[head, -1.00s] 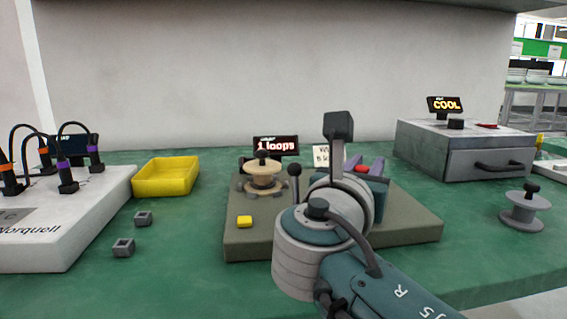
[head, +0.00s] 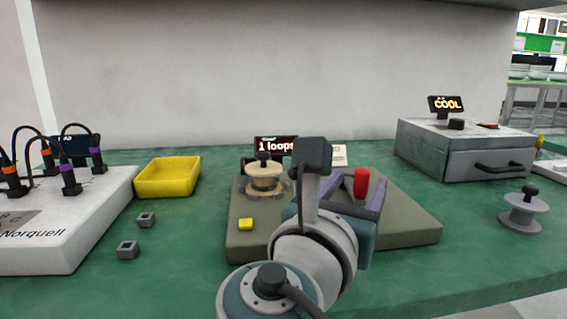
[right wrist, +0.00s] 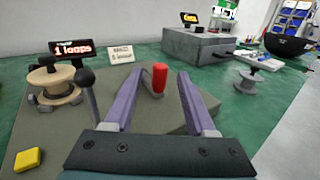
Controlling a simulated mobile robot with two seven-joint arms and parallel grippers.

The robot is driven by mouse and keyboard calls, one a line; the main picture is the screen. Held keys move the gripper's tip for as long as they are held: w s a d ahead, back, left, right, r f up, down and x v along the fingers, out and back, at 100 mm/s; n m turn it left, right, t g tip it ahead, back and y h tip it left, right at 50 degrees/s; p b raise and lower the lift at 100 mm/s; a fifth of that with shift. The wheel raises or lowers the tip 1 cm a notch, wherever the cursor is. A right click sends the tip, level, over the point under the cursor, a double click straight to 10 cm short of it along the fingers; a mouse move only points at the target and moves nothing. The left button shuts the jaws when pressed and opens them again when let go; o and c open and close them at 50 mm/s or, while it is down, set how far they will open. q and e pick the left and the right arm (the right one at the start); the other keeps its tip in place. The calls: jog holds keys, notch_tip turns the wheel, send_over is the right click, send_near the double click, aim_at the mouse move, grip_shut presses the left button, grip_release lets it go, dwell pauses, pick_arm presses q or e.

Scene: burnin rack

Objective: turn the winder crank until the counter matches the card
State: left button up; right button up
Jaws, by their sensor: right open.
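The winder base (head: 405,222) stands mid-bench, carrying a tan spool (head: 264,180). Its counter (head: 275,146) reads "1 loops" and also shows in the right wrist view (right wrist: 83,50). A small card (head: 339,155) stands beside the counter; its writing is too small to read, also in the right wrist view (right wrist: 121,54). The crank's upright red handle (head: 361,184) stands between the purple fingers of my right gripper (head: 358,177). In the right wrist view the red handle (right wrist: 160,78) has gaps on both sides. The gripper is open. My left gripper is out of view.
A yellow button (head: 246,224) is on the base; a black-knobbed lever (right wrist: 87,90) stands left of the fingers. A yellow tray (head: 168,177) and two small grey blocks sit left. A grey oven-like box (head: 470,150) and spare spool (head: 523,212) are right.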

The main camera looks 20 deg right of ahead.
jog(key=shift+v, duration=1.6)
